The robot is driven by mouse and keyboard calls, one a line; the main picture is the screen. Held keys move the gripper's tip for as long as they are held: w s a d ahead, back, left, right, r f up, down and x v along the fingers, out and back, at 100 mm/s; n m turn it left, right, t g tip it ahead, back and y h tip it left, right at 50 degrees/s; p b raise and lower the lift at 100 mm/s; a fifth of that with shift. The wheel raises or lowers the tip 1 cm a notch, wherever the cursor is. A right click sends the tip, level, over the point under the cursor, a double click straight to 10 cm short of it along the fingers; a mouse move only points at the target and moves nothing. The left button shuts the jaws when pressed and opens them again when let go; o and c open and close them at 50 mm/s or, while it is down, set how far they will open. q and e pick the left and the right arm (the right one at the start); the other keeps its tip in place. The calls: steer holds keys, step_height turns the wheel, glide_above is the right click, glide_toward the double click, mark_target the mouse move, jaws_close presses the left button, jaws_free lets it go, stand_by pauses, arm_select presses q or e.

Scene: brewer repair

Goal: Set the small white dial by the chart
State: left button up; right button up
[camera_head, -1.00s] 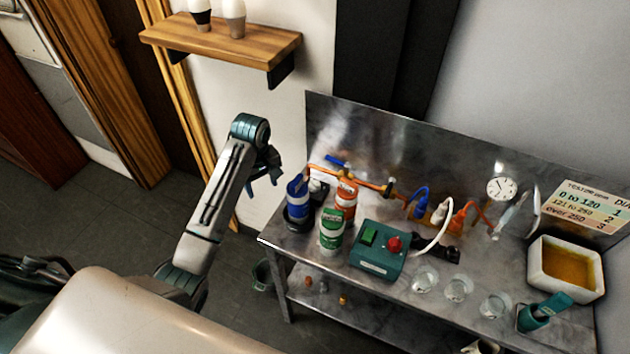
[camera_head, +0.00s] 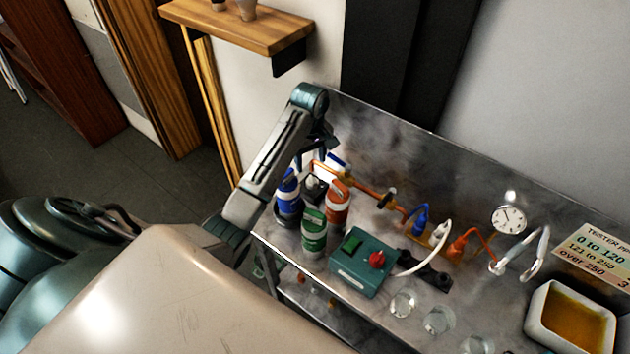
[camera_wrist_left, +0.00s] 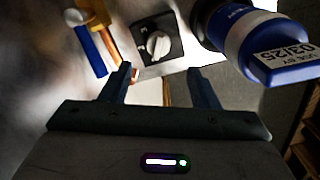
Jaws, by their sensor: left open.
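The small white dial (camera_wrist_left: 158,44) sits on a dark square plate in the left wrist view, just beyond my fingertips. In the head view the dark plate (camera_head: 315,187) shows partly, between the blue bottle and the pipe. My left gripper (camera_wrist_left: 160,76) is open and empty, its two fingers pointing toward the dial. In the head view the left gripper (camera_head: 320,148) is over the table's back left corner, partly hidden by its own arm. The chart (camera_head: 595,258) stands at the right, reading 0 to 120, 121 to 250 and over 250. My right gripper is out of view.
A blue bottle (camera_wrist_left: 250,42) is close right of the left fingers. A green-labelled can (camera_head: 314,233) and an orange one (camera_head: 336,203) stand near it. A copper pipe (camera_head: 357,180) with a blue lever runs along the back. A green switch box (camera_head: 363,262) and glasses stand in front.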

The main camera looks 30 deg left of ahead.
mark_target(312, 179)
arm_select(q)
step_height(312, 179, down, 4)
steer(key=shift+r+p, duration=0.25)
steer(key=shift+p, duration=0.95)
steer(key=f, duration=0.2)
steer(key=f+p, duration=0.1)
steer(key=shift+w+d+f, duration=0.15)
steer(key=shift+d+f, duration=0.1)
steer(key=shift+f, duration=0.1)
steer(key=shift+a+f, duration=0.1)
steer(key=shift+f, duration=0.4)
steer(key=c, duration=0.7)
steer(key=shift+c, duration=1.3)
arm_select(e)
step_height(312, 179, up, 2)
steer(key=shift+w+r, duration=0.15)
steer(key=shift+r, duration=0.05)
